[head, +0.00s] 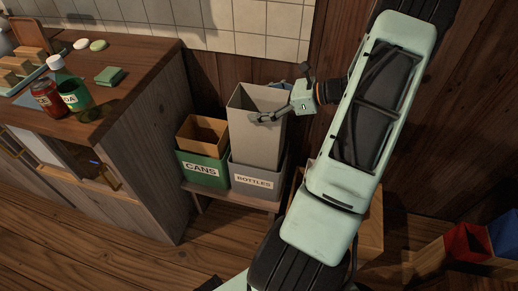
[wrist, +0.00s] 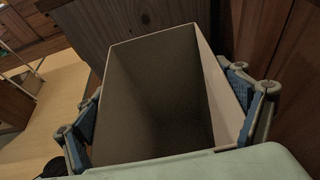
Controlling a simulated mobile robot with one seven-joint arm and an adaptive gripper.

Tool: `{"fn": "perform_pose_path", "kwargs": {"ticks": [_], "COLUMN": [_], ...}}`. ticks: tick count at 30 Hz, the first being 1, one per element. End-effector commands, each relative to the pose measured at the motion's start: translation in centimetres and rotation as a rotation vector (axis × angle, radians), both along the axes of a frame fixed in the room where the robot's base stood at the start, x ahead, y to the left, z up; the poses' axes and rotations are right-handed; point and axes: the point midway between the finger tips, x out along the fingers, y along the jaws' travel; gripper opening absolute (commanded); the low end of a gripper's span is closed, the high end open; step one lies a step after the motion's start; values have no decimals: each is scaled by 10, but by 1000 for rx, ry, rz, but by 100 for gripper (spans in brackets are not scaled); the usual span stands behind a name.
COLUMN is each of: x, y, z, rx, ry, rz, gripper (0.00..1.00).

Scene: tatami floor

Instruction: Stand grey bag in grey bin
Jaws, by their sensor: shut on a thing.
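The grey bag (head: 255,140), open-topped and box-shaped, is upright, with its lower end inside the grey bin (head: 233,183) labelled BOTTLES. The bin's front wall hides the bag's bottom, so I cannot tell whether it rests on the bin floor. My gripper (head: 284,95) is at the bag's upper right and shut on it, one finger across the front face near the rim. In the wrist view the bag (wrist: 150,100) shows its empty inside, with blue-padded fingers of my gripper (wrist: 168,118) against both sides.
A green bin (head: 202,171) labelled CANS, holding a tan bag (head: 203,130), stands just left on the same low shelf (head: 232,199). A wooden wall is close behind.

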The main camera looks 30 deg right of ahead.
Motion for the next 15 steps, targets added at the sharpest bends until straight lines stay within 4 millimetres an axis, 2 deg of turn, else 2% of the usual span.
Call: {"fn": "perform_pose_path", "kwargs": {"ticks": [1,9,15], "x": [0,0,0], "y": [0,1,0], "z": [-19,-92,-131], "rx": [5,4,2], "ry": [2,0,-1], "rz": [-1,0,0], "gripper": [62,62,62]}}
